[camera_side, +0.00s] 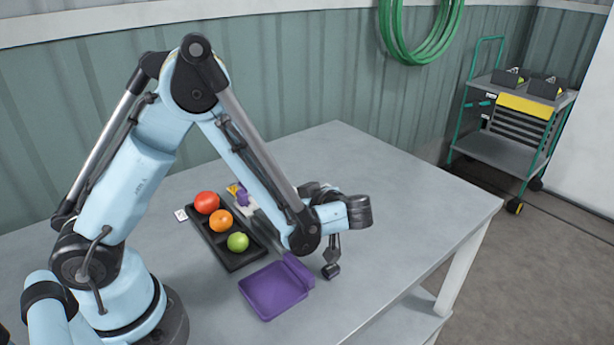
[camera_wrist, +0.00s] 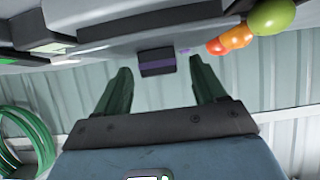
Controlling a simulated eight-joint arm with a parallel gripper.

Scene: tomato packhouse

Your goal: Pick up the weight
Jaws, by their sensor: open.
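In the wrist view a small dark block with a purple band (camera_wrist: 157,63) shows between and beyond my fingertips; it may be the weight, but I cannot tell for sure. My gripper (camera_wrist: 160,76) is open, with its two dark green fingers on either side of that block in the picture. I see no contact. In the side view my gripper (camera_side: 333,250) points down over the table, right of the purple tray. A small dark piece (camera_side: 331,271) shows at its lower end; I cannot tell whether it is a fingertip or a separate object.
On the grey table (camera_side: 400,240) a black tray (camera_side: 233,262) holds a red, an orange and a green tomato. A purple tray (camera_side: 270,290) lies in front. A small white-and-yellow item (camera_side: 236,190) is partly behind my arm. The table's right side is clear; a cart (camera_side: 510,150) stands beyond.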

